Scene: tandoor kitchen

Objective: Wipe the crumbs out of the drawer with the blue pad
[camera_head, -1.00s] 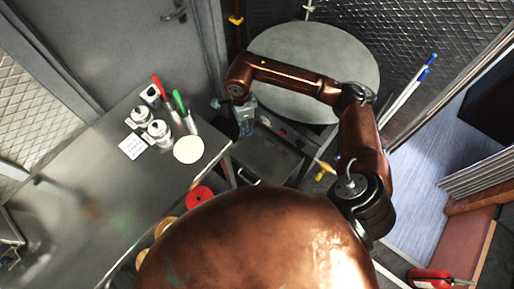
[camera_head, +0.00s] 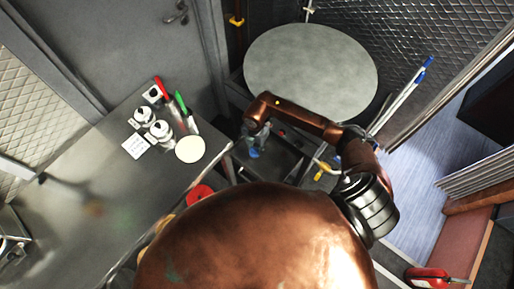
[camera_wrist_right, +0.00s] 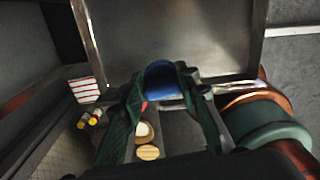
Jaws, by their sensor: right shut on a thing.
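My right gripper (camera_head: 256,143) is over the open dark grey drawer (camera_head: 284,160) in the head view. It is shut on the blue pad (camera_head: 254,154), which points down toward the drawer. In the right wrist view the pad (camera_wrist_right: 162,82) sits between the two dark green fingers, against or just above a grey panel (camera_wrist_right: 185,40) with a pale rim. I cannot tell whether the pad touches it. Crumbs are too small to make out clearly. My left gripper is out of view.
A round grey table (camera_head: 312,70) stands behind the drawer. A steel counter (camera_head: 85,200) at left holds white jars, red- and green-handled tools and a pale disc (camera_head: 190,149). Blue-tipped poles (camera_head: 402,95) lean at right. A red disc (camera_head: 200,194) lies near the counter edge.

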